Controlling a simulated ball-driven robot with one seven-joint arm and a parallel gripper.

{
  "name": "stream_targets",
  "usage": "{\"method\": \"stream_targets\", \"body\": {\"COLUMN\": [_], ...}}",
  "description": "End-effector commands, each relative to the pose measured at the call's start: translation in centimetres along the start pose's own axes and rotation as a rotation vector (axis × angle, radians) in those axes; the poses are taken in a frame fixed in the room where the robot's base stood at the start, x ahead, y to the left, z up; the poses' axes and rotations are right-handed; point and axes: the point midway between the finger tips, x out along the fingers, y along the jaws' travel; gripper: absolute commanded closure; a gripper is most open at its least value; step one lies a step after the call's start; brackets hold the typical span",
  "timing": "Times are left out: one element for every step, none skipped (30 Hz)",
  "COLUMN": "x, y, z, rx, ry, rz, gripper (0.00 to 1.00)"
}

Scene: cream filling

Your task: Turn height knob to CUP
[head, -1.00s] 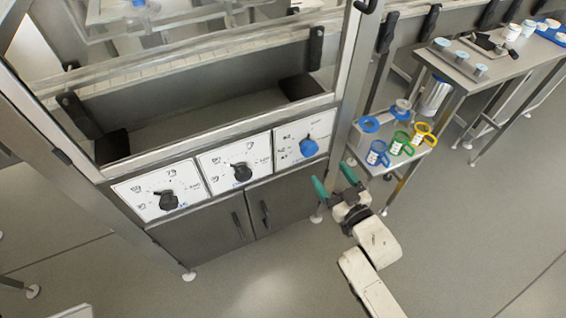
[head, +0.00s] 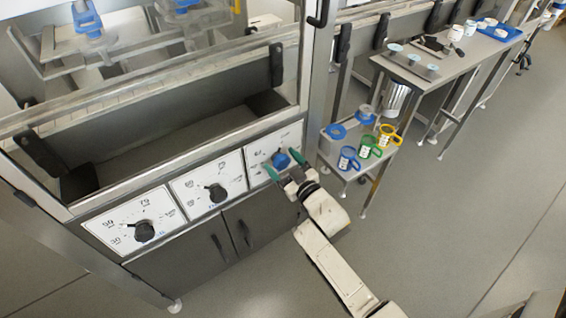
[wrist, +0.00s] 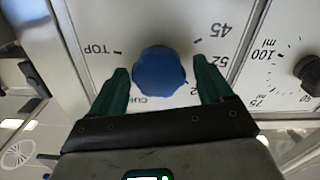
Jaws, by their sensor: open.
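The blue height knob (head: 281,160) is on the rightmost white panel of the machine's front. In the wrist view the knob (wrist: 158,72) shows upside-down labels around it: TOP to the left, 45 and 52 to the right, and a partly hidden CUP label (wrist: 150,98) just below it. I cannot tell which label the knob points to. My gripper (head: 281,165) is at this panel with its green fingers apart, one on each side of the knob. In the wrist view my gripper (wrist: 160,75) shows gaps between the fingers and the knob.
Two panels with black knobs (head: 145,231) and (head: 215,193) sit to the left. Dark cabinet doors (head: 225,245) are below. A side shelf (head: 362,165) with blue, green and yellow mugs stands close to the right of my gripper. Open floor lies further right.

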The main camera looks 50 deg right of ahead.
Motion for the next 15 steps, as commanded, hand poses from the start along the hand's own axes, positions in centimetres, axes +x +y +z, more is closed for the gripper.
{"method": "stream_targets", "body": {"x": [0.10, 0.11, 0.11, 0.11, 0.10, 0.10, 0.09, 0.09, 0.08, 0.08, 0.08, 0.07, 0.07, 0.07, 0.07], "y": [0.00, 0.00, 0.00, 0.00, 0.00, 0.00, 0.00, -0.01, -0.01, -0.01, -0.01, -0.01, -0.01, -0.01, -0.01], "z": [-0.03, -0.03, -0.03, -0.03, -0.03, -0.03, -0.03, -0.03, -0.03, -0.03, -0.03, -0.03, -0.03, -0.03, -0.03], "rx": [0.000, 0.000, 0.000, 0.000, 0.000, 0.000, 0.000, 0.000, 0.000, 0.000, 0.000, 0.000, 0.000, 0.000, 0.000], "ry": [0.001, 0.001, 0.001, 0.001, 0.001, 0.001, 0.001, 0.001, 0.001, 0.001, 0.001, 0.001, 0.001, 0.001, 0.001], "rz": [0.000, 0.000, 0.000, 0.000, 0.000, 0.000, 0.000, 0.000, 0.000, 0.000, 0.000, 0.000, 0.000, 0.000, 0.000], "gripper": [0.21, 0.21, 0.21, 0.21, 0.21, 0.21, 0.21, 0.23, 0.26, 0.29, 0.32, 0.36, 0.39, 0.42, 0.46]}}
